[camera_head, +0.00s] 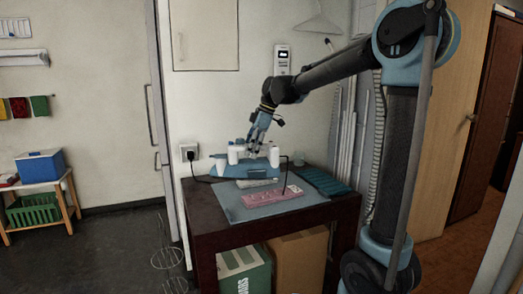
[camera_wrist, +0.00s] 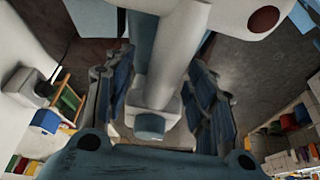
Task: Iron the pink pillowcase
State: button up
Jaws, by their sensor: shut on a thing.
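The pink pillowcase (camera_head: 272,196) lies folded flat on the blue-grey mat (camera_head: 240,212) on the dark table. My gripper (camera_head: 256,148) reaches down behind it, at a white and blue appliance (camera_head: 246,168) at the back of the table. In the wrist view, my gripper (camera_wrist: 158,100) has its fingers on either side of a white part with a blue-grey end, which looks like the iron's handle (camera_wrist: 172,60). My gripper is shut on it. The iron's soleplate cannot be made out, nor whether the iron is clear of its base.
A pale folded cloth (camera_head: 257,184) lies between the appliance and the pillowcase. A teal ribbed piece (camera_head: 324,182) lies on the table's right side. A black cord (camera_head: 200,177) runs from the wall socket (camera_head: 189,152). Boxes (camera_head: 298,262) stand under the table.

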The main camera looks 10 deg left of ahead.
aim_at(250, 161)
jog(key=shift+s+a+f, duration=0.15)
jog(key=shift+s, duration=0.05)
jog(key=shift+f, duration=2.25)
